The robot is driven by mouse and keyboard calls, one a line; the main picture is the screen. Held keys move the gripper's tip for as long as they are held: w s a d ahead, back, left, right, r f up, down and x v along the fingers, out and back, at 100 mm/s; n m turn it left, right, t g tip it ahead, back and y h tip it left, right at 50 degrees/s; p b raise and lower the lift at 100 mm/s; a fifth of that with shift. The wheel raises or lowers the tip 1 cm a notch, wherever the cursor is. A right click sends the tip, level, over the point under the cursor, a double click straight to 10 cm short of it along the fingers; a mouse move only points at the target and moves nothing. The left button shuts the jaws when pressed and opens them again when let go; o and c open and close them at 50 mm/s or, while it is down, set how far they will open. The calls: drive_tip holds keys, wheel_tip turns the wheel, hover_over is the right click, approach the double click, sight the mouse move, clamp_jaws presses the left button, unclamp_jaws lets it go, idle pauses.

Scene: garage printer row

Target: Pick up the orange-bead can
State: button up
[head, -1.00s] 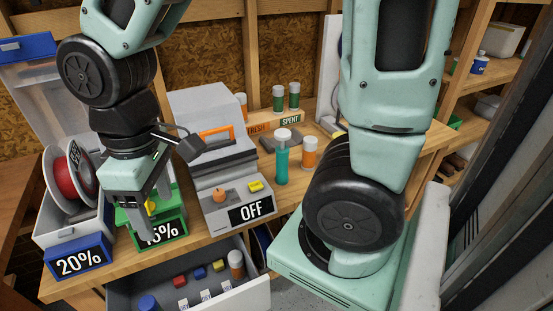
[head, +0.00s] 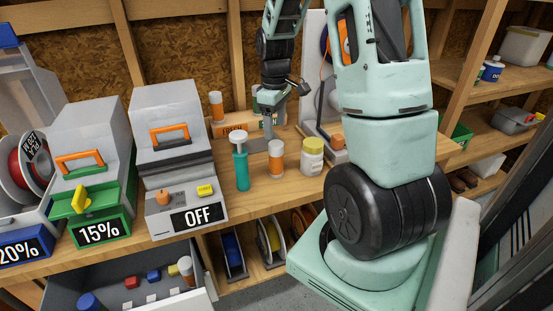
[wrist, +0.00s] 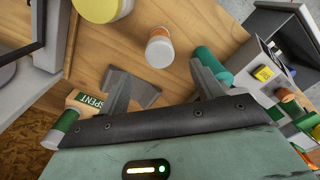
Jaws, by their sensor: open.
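The nearest orange-bead can (head: 276,160), white-capped with an orange band, stands upright on the bench between a teal bottle (head: 241,170) and a yellow-lidded jar (head: 312,158). In the wrist view the can (wrist: 159,50) stands beyond the fingertips, clear of both fingers. My gripper (head: 268,132) is open and empty, just behind and above the can; its fingers (wrist: 163,80) show apart in the wrist view. Another orange can (head: 216,106) stands on the rack at the back, and a further one (head: 186,266) is in the open drawer.
A grey printer marked OFF (head: 172,150) and a green-fronted one marked 15% (head: 92,165) stand left. The SPENT rack (wrist: 88,100) with a green-banded can (wrist: 65,122) is near my gripper. Wood before the can is clear.

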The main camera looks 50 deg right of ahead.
sight(275, 143)
wheel_tip(275, 143, down, 6)
drive_tip(key=shift+a+f+p, duration=0.1)
drive_tip(key=shift+f+p, duration=0.05)
drive_tip(key=shift+p, duration=0.15)
drive_tip(key=shift+s+f+p, duration=0.2)
drive_tip(key=shift+f+p, duration=0.4)
drive_tip(key=shift+f, duration=2)
drive_tip(key=c, duration=1.2)
drive_tip(key=shift+o, duration=0.2)
drive_tip(key=shift+r, duration=0.1)
